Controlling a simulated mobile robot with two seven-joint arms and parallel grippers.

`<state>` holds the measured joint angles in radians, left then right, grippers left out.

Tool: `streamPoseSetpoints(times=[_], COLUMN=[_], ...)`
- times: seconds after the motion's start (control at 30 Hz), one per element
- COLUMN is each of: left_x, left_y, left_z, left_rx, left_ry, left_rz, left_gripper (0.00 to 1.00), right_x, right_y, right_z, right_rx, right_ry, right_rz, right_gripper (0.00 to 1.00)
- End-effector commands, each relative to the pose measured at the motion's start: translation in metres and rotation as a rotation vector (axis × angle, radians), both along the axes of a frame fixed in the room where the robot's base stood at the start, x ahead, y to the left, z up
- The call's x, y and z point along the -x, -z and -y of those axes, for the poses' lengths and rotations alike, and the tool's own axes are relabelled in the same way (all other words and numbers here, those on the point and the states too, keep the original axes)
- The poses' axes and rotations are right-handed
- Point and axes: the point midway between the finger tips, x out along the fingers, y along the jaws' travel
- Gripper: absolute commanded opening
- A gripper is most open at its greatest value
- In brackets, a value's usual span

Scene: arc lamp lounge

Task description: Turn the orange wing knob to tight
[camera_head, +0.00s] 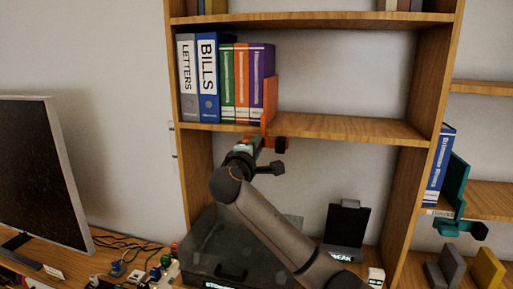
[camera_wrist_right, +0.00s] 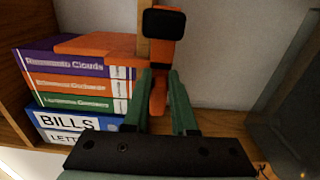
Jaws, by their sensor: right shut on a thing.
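The orange bookend (camera_head: 270,98) stands upright on the shelf, against the right side of a row of books. Its orange clamp (camera_head: 276,141) reaches below the front of the shelf board and has a black end piece (camera_wrist_right: 164,23). The orange wing knob (camera_wrist_right: 158,94) sits between the green fingers of my right gripper (camera_wrist_right: 159,98) in the wrist view. The gripper is shut on it. In the head view my right gripper (camera_head: 254,145) is just under the shelf edge, and the knob is mostly hidden there. My left gripper is not in view.
Binders marked LETTERS (camera_head: 187,78) and BILLS (camera_head: 208,78) stand left of the books. A teal clamp bookend (camera_head: 457,179) is on the right shelf unit. Below are a dark case (camera_head: 214,257) and a black stand (camera_head: 346,228). A monitor (camera_head: 38,165) is at left.

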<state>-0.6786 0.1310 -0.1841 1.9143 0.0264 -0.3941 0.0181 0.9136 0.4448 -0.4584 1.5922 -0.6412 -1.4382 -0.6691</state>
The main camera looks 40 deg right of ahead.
Motion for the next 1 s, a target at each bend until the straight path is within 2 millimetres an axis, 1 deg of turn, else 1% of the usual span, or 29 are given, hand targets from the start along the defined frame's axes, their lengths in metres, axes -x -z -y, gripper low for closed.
streamPoseSetpoints(times=[0.33, 0.37, 0.6, 0.63, 0.87, 1.0], left_x=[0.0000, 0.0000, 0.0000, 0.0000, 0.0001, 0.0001], left_y=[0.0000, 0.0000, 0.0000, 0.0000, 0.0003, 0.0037], left_z=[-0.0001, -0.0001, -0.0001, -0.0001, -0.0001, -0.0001], left_rx=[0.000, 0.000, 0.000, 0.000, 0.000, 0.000], left_ry=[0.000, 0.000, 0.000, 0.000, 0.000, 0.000], left_rz=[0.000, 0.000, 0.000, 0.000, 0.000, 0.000], left_gripper=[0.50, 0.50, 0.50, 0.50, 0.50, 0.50], right_x=[-0.0005, -0.0005, -0.0003, -0.0003, 0.0001, 0.0056], right_y=[-0.0005, -0.0005, -0.0003, -0.0003, 0.0000, 0.0013], right_z=[-0.0010, -0.0010, -0.0006, -0.0006, -0.0007, -0.0082], right_rx=[0.004, 0.004, 0.003, 0.003, 0.002, 0.002], right_ry=[-0.003, -0.003, -0.002, -0.002, -0.001, -0.003], right_rz=[-0.003, -0.003, -0.002, -0.002, -0.002, -0.001], right_gripper=[0.00, 0.26, 0.53, 0.55, 0.55, 0.55])
